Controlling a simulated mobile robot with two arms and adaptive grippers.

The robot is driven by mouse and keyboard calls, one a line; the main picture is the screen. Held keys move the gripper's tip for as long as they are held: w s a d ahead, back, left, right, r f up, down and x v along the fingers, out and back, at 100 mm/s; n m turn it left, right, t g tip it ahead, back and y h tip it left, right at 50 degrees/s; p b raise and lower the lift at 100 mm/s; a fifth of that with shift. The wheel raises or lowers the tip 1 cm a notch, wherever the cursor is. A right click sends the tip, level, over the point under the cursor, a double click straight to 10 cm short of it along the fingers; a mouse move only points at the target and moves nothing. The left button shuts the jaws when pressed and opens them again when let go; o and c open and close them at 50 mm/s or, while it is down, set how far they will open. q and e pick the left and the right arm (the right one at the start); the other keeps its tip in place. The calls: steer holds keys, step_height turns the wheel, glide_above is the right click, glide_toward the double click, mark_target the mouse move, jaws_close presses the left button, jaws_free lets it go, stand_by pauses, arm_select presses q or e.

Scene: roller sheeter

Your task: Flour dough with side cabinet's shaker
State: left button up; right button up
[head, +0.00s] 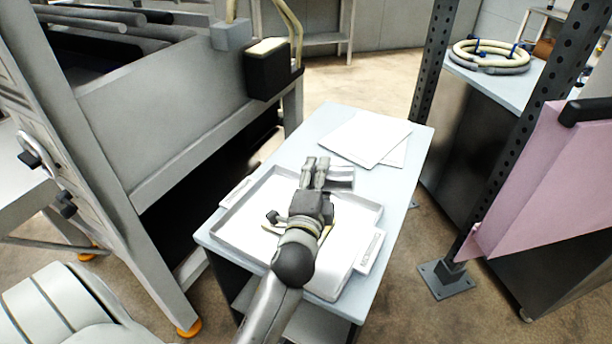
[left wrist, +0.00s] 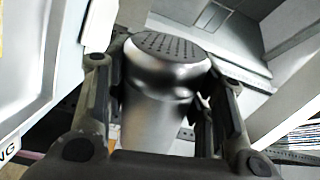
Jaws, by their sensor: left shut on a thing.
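My left gripper (head: 317,168) is over the white tray (head: 228,223) on the small table. It is shut on the shaker, a silver metal cylinder with a perforated top (left wrist: 160,85), which fills the space between both fingers in the left wrist view. In the head view a bit of the shaker (head: 341,178) shows beside the fingers. I cannot make out any dough apart from the tray's pale inside, partly hidden by my arm. My right gripper is not in view.
White sheets (head: 365,137) lie on the far part of the table (head: 412,150). A large grey machine (head: 190,95) stands on the left, close to the table. A dark perforated post (head: 510,150) and a pink panel (head: 545,180) stand on the right. Coiled hoses (head: 490,55) rest on a cabinet behind.

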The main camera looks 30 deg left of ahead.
arm_select(q)
steer(key=shift+w+d, duration=0.2)
steer(key=shift+d, duration=0.3)
steer(key=shift+a, duration=0.1)
steer(key=shift+s+a+r+p, duration=0.15)
steer(key=shift+s+a+p, duration=0.15)
steer(key=shift+a+p, duration=0.35)
steer(key=shift+s+a, duration=0.15)
steer(key=shift+a, duration=0.25)
